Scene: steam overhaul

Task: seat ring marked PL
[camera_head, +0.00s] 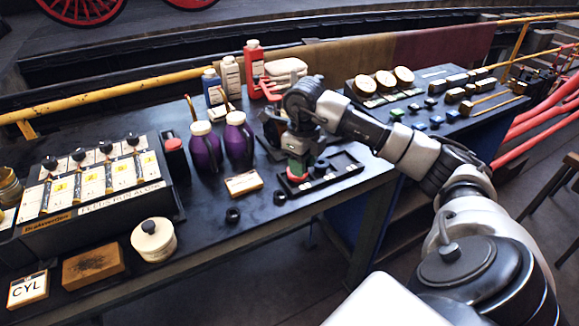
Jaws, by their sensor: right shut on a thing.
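My right gripper (298,155) points down over a black tray with compartments (346,172) near the front edge of the bench. It is shut on a small piece (297,169) that looks green with some red, low over the tray's left part. The fingers hide much of it, and I cannot tell whether it touches the tray. Two small black rings, one (232,215) and another (279,197), lie on the bench left of the tray. No PL mark is legible. My left gripper is not in view.
Purple bottles (238,139) stand left of the gripper, with a small lettered card (243,184) in front. A rack of labelled cards (95,185), a cream lidded pot (153,240) and a CYL card (27,289) are at left. Gauges (384,81) stand behind right.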

